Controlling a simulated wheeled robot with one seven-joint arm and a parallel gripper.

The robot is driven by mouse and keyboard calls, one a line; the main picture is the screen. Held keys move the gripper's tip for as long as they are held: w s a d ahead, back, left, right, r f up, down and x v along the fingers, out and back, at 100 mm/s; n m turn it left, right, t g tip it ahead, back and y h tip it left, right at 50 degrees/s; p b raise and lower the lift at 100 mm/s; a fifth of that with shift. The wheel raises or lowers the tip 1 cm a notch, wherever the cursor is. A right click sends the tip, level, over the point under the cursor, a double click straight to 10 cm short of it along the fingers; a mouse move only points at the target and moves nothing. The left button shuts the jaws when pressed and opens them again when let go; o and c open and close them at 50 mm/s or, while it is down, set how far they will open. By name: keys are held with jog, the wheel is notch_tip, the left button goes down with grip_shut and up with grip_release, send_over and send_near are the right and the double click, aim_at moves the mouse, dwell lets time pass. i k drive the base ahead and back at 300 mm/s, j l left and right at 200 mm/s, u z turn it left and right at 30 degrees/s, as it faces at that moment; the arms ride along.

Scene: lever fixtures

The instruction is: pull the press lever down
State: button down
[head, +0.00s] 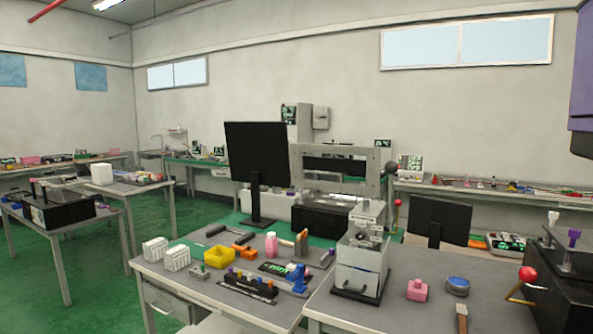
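Two red-knobbed levers show in the head view, and I cannot tell for sure which is the press lever. One has a red ball knob (527,273) on a brass-coloured arm, beside a dark fixture (565,262) at the right edge of the near table. The other has a small red ball (397,202) on an upright rod, just right of a grey machine (362,228) on a metal box. Both knobs stand clear, with nothing holding them. My gripper is not in view.
The near table (480,322) also holds a pink block (417,290), a blue round item (457,286) and a brush-like tool (461,316). A dark monitor (438,220) stands behind. A left table carries bins and tools. Green floor (95,290) is open at left.

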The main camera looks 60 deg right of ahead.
aim_at(391, 167)
jog(key=z, duration=1.55)
